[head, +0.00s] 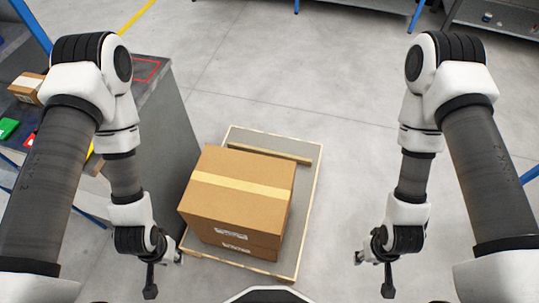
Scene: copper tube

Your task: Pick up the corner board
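A long thin tan strip, which looks like the corner board (269,153), lies across the far end of the pallet (302,235), behind the cardboard boxes. My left gripper (164,272) hangs at the near left, beside the pallet's near left corner and well away from the strip. Its fingers are apart with nothing visible between them. My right gripper (374,272) hangs over bare floor right of the pallet, also far from the strip. Its fingers are apart and it looks empty.
A large taped cardboard box (238,190) rests on another box (240,245) on the pallet. A grey table (150,90) stands at left with a small box (27,88) and a green item (8,128). Floor right of the pallet is clear.

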